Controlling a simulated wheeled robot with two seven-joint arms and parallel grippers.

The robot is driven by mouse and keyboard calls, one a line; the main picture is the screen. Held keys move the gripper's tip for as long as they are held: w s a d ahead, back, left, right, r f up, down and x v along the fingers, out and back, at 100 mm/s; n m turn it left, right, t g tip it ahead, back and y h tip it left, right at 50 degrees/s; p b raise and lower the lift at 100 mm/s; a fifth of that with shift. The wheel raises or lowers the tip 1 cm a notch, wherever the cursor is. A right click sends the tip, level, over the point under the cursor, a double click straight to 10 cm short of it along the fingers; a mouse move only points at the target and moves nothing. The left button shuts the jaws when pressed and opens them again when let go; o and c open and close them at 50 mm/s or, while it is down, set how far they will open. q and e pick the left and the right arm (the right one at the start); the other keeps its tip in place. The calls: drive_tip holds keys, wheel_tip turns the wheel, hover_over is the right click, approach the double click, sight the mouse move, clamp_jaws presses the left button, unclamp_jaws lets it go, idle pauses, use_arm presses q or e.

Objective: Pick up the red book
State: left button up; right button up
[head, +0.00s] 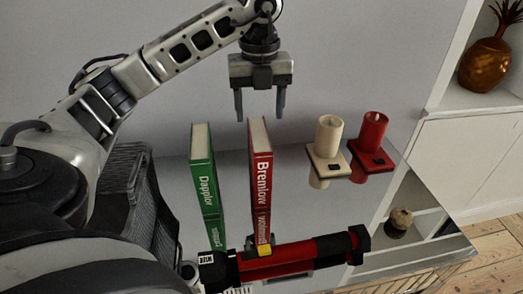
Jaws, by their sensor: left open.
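The red book (260,154) stands upright on a glossy grey surface, its spine lettered "Bremlow" facing me. My left gripper (260,112) is open and empty, with its two fingers pointing down. In the picture its fingers show on either side of the book's top end. I cannot tell exactly how high or how far behind the book they are. The book's lower part meets its reflection in the surface. My right gripper does not show.
A green book (201,160) stands upright left of the red one, with a gap between. A cream candle (328,136) and a red candle (373,132) on small bases stand to the right. A red and black flashlight-like tool (300,255) lies in front.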

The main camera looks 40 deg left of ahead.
sight(259, 133)
use_arm(q)
wheel_tip(259, 133, down, 3)
drive_tip(key=shift+f, duration=0.75)
drive_tip(key=f, duration=0.2)
drive_tip(key=f+p, duration=0.1)
drive_tip(key=shift+a+f, duration=0.2)
drive_tip(key=shift+f, duration=0.5)
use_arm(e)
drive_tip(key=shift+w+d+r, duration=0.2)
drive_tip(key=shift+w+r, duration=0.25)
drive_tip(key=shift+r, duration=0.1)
use_arm(q)
drive_tip(key=shift+c, duration=0.3)
drive_tip(key=c, duration=1)
drive_tip(key=shift+w+r, duration=0.1)
clamp_jaws()
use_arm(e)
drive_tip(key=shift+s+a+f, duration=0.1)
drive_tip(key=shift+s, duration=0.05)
